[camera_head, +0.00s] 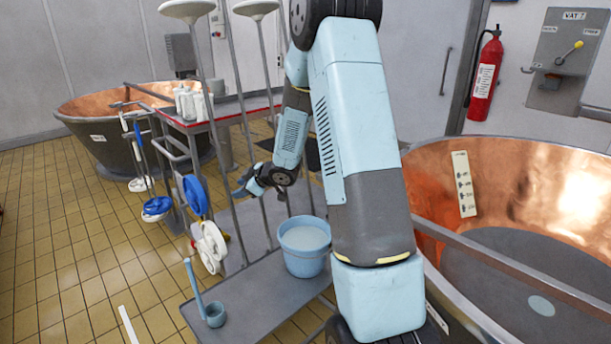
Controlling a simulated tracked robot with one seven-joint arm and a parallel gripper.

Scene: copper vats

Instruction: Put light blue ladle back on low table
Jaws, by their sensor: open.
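The light blue ladle (197,287) is at the near left end of the grey low table (255,300). Its cup (215,314) appears to rest on the tabletop, and its long handle rises up and leans slightly left. My gripper (246,184) is at the end of my light blue arm, above and behind the ladle and well apart from it. It is open, and I see nothing held in it. The fingertips are small and partly dark in this view.
A light blue bucket (304,246) of pale liquid stands on the low table, right of the ladle. A large copper vat (430,185) is at the right, another (92,106) at the back left. Tiled floor is open left.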

